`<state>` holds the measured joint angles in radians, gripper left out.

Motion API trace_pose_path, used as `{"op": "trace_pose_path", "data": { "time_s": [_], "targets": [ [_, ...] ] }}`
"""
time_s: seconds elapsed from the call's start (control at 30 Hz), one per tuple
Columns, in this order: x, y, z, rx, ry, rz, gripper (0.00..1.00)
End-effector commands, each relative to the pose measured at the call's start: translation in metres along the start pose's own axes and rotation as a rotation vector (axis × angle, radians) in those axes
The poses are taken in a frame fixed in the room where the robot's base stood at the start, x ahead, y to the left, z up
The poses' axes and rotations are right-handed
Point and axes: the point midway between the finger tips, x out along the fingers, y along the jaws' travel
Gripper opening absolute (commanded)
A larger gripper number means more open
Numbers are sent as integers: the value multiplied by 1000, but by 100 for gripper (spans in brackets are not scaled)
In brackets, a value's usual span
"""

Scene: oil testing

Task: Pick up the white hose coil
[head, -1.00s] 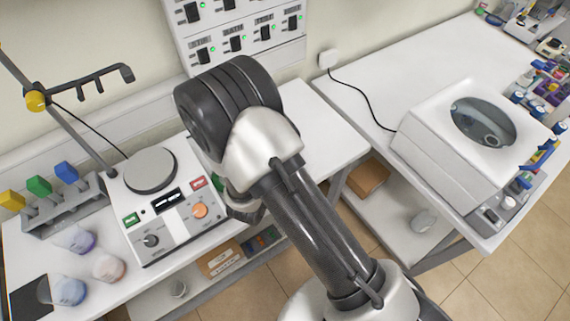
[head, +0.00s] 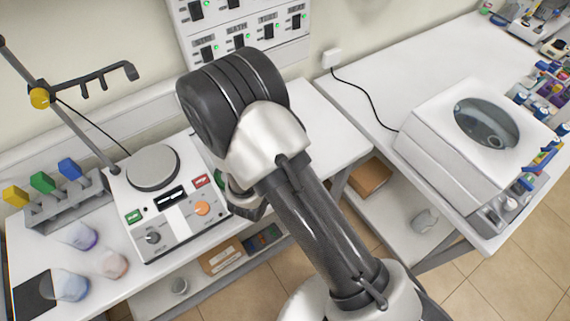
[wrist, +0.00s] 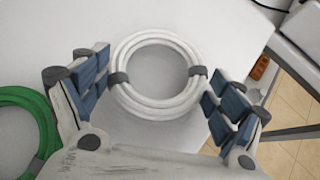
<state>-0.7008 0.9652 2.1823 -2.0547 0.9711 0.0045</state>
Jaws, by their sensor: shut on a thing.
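The white hose coil (wrist: 158,103) is a ring of white tubing with dark bands on its left and right sides. It shows in the wrist view over a white surface. My gripper (wrist: 156,82) has its blue-padded fingers at the left and right sides of the coil and is shut on it. I cannot tell whether the coil touches the surface below. In the head view my arm hides the gripper and the coil.
A green hose coil (wrist: 32,118) lies to the left in the wrist view. A hot-plate-like tester (head: 172,208), several beakers and a rack stand on the left bench. A white bath unit (head: 450,150) stands on the right bench (head: 375,75). A power panel hangs behind.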

Motion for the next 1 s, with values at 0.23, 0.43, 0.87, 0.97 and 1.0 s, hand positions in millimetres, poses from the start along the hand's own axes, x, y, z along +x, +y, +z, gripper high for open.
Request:
{"op": "trace_pose_path", "data": {
  "time_s": [0.23, 0.43, 0.87, 0.97, 1.0],
  "targets": [
    [-37, 2, 56, 6, -6, 5, 31],
    [-71, 1, 105, 6, -5, 5, 31],
    [-105, 1, 154, 1, -3, 2, 30],
    [-106, 0, 155, 1, -3, 2, 30],
    [-106, 0, 155, 0, -3, 2, 30]
  ]
}}
